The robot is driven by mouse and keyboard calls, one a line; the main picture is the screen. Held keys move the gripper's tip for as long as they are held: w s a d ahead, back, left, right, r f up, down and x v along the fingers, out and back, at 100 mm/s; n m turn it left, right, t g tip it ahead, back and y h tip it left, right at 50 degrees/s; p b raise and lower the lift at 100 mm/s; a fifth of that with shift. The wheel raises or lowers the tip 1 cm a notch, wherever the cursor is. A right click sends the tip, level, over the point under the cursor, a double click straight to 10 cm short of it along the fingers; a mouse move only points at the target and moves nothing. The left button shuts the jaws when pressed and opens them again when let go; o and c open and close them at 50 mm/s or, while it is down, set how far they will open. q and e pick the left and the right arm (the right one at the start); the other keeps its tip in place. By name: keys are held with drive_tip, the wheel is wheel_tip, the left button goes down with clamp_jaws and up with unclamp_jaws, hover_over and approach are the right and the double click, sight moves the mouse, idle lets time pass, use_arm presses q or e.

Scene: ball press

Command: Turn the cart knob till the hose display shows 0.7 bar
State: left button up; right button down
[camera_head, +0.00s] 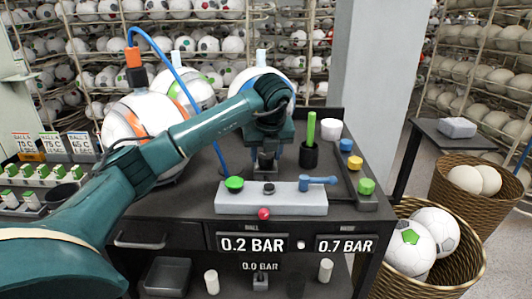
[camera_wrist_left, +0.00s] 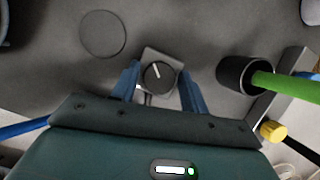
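The black knob (camera_wrist_left: 158,76) with a white pointer line sits on a small grey block (camera_wrist_left: 150,54) in the left wrist view. My left gripper (camera_wrist_left: 160,75) has its two blue fingers on either side of the knob, with small gaps visible. In the head view my left gripper (camera_head: 265,160) points down at the cart top and largely hides the knob. Of the two displays on the cart front, the left (camera_head: 252,243) reads 0.2 BAR and the right (camera_head: 346,245) reads 0.7 BAR. Their small labels are hard to read. My right gripper is not in view.
A black cup (camera_head: 309,157) with a green stick stands right of my gripper. A grey panel (camera_head: 270,205) with a green button and blue lever lies in front. A blue hose (camera_head: 194,98) and balls are left and behind. Ball baskets (camera_head: 455,262) stand at right.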

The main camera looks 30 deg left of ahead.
use_arm(q)
drive_tip(key=shift+o, duration=1.2)
drive_tip(key=shift+r, duration=0.1)
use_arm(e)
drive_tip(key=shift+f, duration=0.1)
use_arm(q)
drive_tip(key=shift+d+r, duration=0.15)
drive_tip(key=shift+r, duration=0.15)
drive_tip(key=v, duration=1.2)
drive_tip(key=shift+s, duration=0.2)
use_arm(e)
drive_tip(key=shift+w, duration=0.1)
